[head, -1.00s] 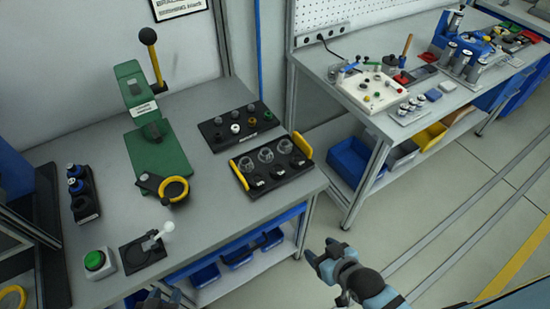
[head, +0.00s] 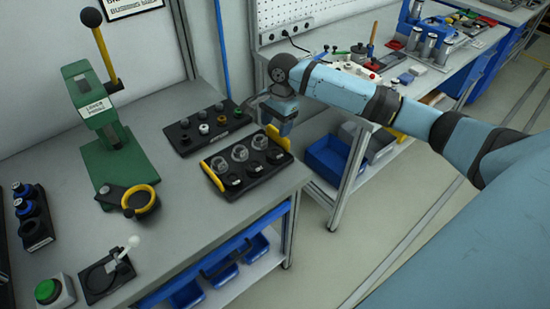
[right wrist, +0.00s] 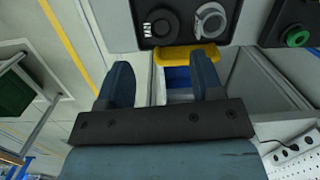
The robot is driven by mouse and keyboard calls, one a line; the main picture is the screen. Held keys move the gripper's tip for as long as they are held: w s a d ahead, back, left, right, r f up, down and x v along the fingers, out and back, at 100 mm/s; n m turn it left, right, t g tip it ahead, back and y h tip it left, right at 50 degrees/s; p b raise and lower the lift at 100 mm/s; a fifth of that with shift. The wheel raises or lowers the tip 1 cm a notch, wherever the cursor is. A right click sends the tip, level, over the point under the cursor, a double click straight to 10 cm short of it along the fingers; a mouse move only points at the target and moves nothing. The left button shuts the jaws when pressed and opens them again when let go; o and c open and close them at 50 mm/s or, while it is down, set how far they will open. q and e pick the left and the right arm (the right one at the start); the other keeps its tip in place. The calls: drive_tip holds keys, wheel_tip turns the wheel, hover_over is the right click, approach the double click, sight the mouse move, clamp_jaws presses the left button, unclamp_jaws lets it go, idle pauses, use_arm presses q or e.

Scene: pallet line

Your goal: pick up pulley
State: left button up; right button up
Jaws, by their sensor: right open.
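No part is clearly marked as the pulley, and I cannot tell which round part it is. My right gripper (head: 277,126) points down above the tray's right handle. In the right wrist view its fingers (right wrist: 163,82) are apart and empty, with the yellow handle (right wrist: 187,54) just beyond them. My left gripper is out of view.
A green lever press (head: 105,150) with a yellow ring (head: 139,199) stands left of the trays. A green button (head: 48,290) and a white-knobbed lever (head: 130,244) are at the front left. A blue bin (head: 327,157) sits under the second bench.

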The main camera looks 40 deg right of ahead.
sight(275, 153)
drive_tip(key=shift+m, duration=0.6)
drive_tip(key=f, duration=1.2)
drive_tip(key=shift+w, duration=0.2)
drive_tip(key=c, duration=0.6)
